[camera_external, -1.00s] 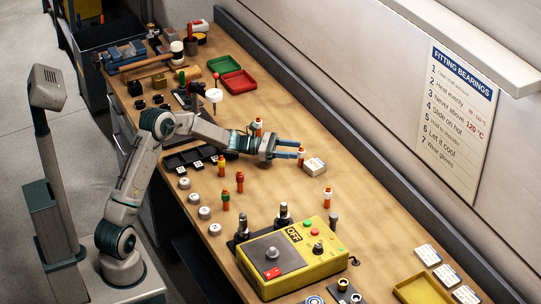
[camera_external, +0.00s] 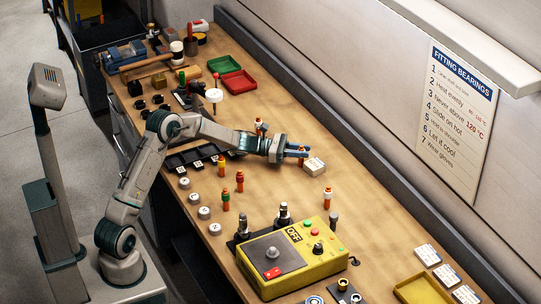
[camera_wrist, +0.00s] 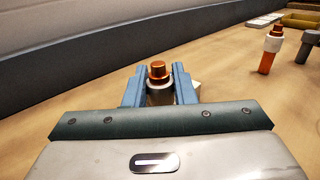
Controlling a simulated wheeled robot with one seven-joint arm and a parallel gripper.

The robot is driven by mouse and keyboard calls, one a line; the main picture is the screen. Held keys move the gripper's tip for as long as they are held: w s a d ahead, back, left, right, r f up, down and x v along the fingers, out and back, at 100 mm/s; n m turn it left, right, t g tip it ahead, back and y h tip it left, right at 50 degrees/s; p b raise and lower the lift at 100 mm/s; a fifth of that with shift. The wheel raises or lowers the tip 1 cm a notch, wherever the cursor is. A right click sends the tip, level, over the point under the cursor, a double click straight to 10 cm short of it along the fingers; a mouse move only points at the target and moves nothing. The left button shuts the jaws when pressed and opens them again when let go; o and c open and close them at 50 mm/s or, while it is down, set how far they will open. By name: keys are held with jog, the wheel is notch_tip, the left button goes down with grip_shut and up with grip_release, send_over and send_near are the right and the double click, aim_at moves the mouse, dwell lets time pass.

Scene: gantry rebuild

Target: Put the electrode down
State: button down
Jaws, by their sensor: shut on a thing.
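My gripper (camera_external: 297,152) is above the middle of the bench, with its blue fingers shut on an electrode (camera_external: 301,149). In the wrist view the held electrode (camera_wrist: 158,72) shows an orange top and pale collar between my fingertips (camera_wrist: 158,88), roughly upright. Its lower part is hidden, so I cannot tell whether it touches the bench. A similar white-and-orange electrode (camera_external: 327,196) stands apart, nearer the yellow machine; it also shows at right in the wrist view (camera_wrist: 268,50).
A small white box (camera_external: 315,166) lies close beside my fingertips. The yellow control box (camera_external: 310,262) is at the near end. Bare bench (camera_external: 285,190) lies between.

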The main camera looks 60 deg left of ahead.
jog(key=shift+r, duration=0.6)
notch_tip(320, 180, up, 3)
jog(key=shift+f, duration=0.1)
jog(key=s+d+r+b, duration=0.2)
jog(key=s+d+r, duration=0.4)
jog(key=d, duration=0.4)
jog(key=s+a+r+m+g+h+p, duration=0.1)
jog(key=s+a+m+g+h, duration=0.2)
jog(key=s, duration=0.4)
jog(key=s+a+m+g+h+p, duration=0.2)
jog(key=s+a, duration=0.3)
jog(key=s, duration=0.1)
jog(key=shift+w+a+f, duration=0.5)
jog(key=shift+a+f, duration=1.2)
jog(key=shift+f, duration=0.1)
jog(key=shift+w+a+f, duration=0.5)
jog(key=shift+a+f, duration=1.2)
jog(key=shift+f, duration=0.05)
jog(key=shift+w+a+f, duration=0.5)
jog(key=shift+a+f, duration=1.2)
jog(key=shift+f, duration=0.1)
